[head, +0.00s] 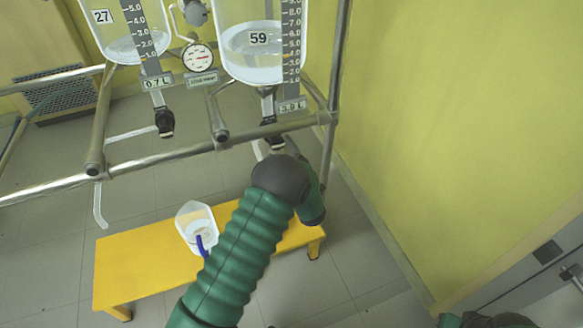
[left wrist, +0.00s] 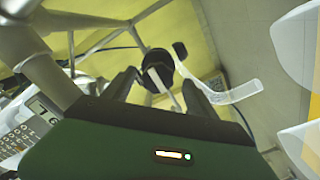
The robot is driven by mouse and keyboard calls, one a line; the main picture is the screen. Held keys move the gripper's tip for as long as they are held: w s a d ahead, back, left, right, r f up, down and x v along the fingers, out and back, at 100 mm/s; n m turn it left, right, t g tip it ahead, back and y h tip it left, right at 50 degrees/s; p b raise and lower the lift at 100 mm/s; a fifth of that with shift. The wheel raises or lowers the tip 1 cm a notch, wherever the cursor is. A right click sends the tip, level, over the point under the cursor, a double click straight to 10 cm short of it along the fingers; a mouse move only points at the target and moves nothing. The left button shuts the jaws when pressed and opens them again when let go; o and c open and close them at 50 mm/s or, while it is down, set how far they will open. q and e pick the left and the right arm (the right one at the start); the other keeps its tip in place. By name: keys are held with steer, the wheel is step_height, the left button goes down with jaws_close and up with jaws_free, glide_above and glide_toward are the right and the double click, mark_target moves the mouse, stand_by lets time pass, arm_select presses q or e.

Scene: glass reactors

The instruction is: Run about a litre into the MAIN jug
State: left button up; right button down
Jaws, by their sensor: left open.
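Two glass vessels hang at the top of the head view: the left one (head: 123,50) is marked 27 with a 0.7 L plate, the right one (head: 240,68) is marked 59 with a 3.0 L plate. Both hold clear liquid. A black outlet valve (head: 165,122) sits under the left vessel. A jug (head: 196,222) with a blue handle stands on the yellow bench (head: 140,262); I cannot read a MAIN label. My left gripper (left wrist: 160,78) is open, its fingers either side of a black round valve part (left wrist: 157,66); contact is unclear. In the head view my wrist hides its fingertips, below the right vessel.
A metal tube frame (head: 160,158) carries the vessels, with a pressure gauge (head: 198,57) between them. A pale spout tube (left wrist: 238,92) lies right of my fingers in the left wrist view. A yellow-green wall (head: 450,110) stands close on the right. The floor left of the bench is clear.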

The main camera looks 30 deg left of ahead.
arm_select(q)
steer(key=p+v, duration=0.3)
steer(key=v, duration=1)
steer(key=shift+d, duration=0.35)
steer(key=shift+s, duration=0.1)
